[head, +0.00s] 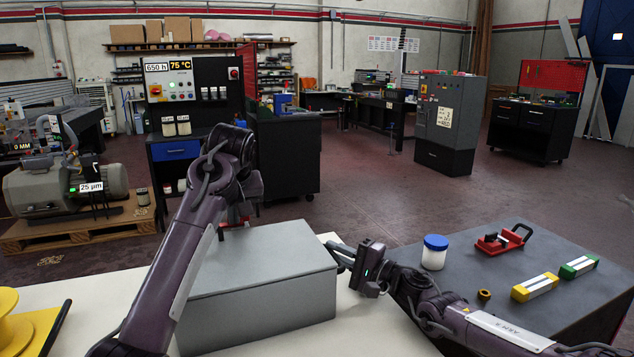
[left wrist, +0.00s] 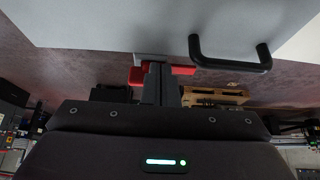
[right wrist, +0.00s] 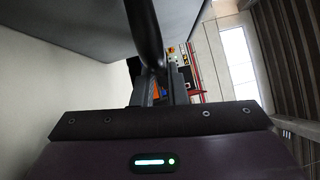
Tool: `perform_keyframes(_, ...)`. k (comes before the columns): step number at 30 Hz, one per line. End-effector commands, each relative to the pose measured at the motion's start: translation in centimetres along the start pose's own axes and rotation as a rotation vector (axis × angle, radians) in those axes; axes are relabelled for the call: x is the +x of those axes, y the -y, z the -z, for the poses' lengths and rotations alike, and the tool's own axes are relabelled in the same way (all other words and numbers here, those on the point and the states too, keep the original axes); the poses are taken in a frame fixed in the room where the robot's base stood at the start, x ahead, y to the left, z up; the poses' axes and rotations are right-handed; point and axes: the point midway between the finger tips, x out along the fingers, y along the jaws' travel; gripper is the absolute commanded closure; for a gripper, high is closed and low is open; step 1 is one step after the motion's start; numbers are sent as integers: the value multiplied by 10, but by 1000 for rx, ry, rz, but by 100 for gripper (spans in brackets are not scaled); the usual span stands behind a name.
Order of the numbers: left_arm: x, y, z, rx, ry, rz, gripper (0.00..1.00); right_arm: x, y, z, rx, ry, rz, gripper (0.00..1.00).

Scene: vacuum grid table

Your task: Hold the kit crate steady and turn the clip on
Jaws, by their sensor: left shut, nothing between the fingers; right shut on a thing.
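The kit crate (head: 262,265) is a closed grey box on the pale table in the head view. The red clip (head: 236,221) shows at its far edge, and in the left wrist view (left wrist: 182,70) it is partly hidden by my fingers. My left gripper (left wrist: 158,72) is shut and empty, its fingertips right at the clip; whether they touch it I cannot tell. My right gripper (head: 343,258) is at the crate's right side, shut on a black handle (right wrist: 143,30) of the crate. Another black handle (left wrist: 231,58) shows near the clip in the left wrist view.
A dark table (head: 465,270) on the right holds a blue-lidded jar (head: 435,252), a red clamp-like tool (head: 503,239), a yellow block (head: 535,287), a green block (head: 579,266) and a brass ring (head: 484,295). A yellow spool (head: 12,325) lies at the front left.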

Motion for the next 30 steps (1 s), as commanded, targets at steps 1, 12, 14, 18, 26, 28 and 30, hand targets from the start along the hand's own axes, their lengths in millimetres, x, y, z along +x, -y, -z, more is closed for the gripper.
perform_keyframes(1,0,0,0,0,0,0,100,0,-1,0,0,-1,-1,100)
perform_keyframes(12,-1,-6,-2,1,0,0,100,0,0,0,0,-2,-1,100)
perform_keyframes(14,-1,-8,-2,1,0,0,100,0,0,0,0,-1,-1,100)
perform_keyframes(18,-2,-12,-2,0,0,0,100,0,0,0,0,-2,-1,100)
perform_keyframes(26,-1,-20,-2,0,0,0,100,0,0,0,0,-1,-1,100)
perform_keyframes(28,-1,-22,-1,0,0,0,100,0,0,0,0,-1,-1,100)
perform_keyframes(30,-1,-23,-1,0,0,-1,100,0,0,0,0,-1,-1,100)
